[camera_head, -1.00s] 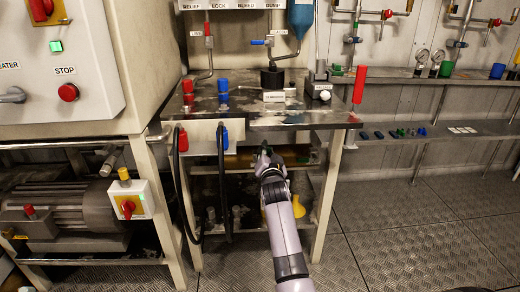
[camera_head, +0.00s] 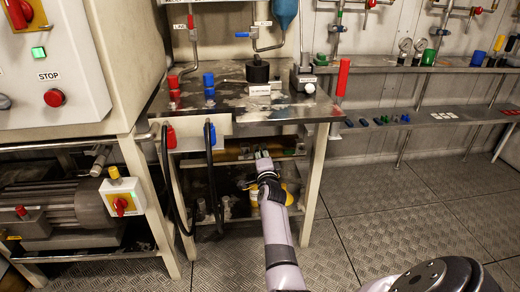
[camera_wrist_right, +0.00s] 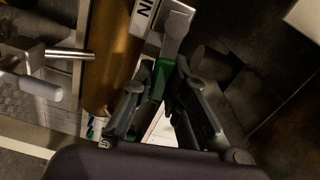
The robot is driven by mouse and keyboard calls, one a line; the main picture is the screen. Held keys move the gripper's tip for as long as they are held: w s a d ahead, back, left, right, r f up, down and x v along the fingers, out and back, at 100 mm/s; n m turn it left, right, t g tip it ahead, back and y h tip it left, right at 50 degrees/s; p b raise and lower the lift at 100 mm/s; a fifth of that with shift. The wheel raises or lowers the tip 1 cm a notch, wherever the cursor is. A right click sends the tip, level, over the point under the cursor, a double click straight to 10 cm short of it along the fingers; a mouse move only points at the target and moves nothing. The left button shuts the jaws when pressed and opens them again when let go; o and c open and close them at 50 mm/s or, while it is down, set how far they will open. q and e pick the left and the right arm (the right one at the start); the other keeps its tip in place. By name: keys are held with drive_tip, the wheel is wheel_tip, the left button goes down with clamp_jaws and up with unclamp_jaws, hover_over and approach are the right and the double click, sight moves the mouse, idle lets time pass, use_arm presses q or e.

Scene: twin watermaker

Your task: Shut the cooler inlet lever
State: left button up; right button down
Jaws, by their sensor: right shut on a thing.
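My right gripper (camera_head: 263,160) reaches under the steel bench, at the front of a brass-coloured cylinder (camera_head: 230,155). In the right wrist view my right gripper (camera_wrist_right: 157,85) has its two dark fingers on either side of a green lever handle (camera_wrist_right: 160,78) and is shut on it. The handle joins a grey metal valve part (camera_wrist_right: 174,24) beside a white label (camera_wrist_right: 143,15) reading "IN". The brass cylinder (camera_wrist_right: 108,55) runs along the left of the label. The fingers partly hide the handle. My left gripper is not in view.
The bench top (camera_head: 225,115) is above my right gripper. Black hoses (camera_head: 211,175) hang at the bench front, left of my arm. A yellow object (camera_head: 254,192) is below the gripper. A grey fitting (camera_wrist_right: 35,72) stands left of the cylinder. The floor right of the bench is clear.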

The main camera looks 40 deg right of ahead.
drive_tip(key=shift+f+m, duration=0.3)
drive_tip(key=shift+m, duration=0.4)
drive_tip(key=c, duration=1.6)
unclamp_jaws()
drive_tip(key=shift+o, duration=0.2)
drive_tip(key=shift+s+f, duration=0.1)
drive_tip(key=v, duration=0.7)
drive_tip(key=shift+s, duration=0.15)
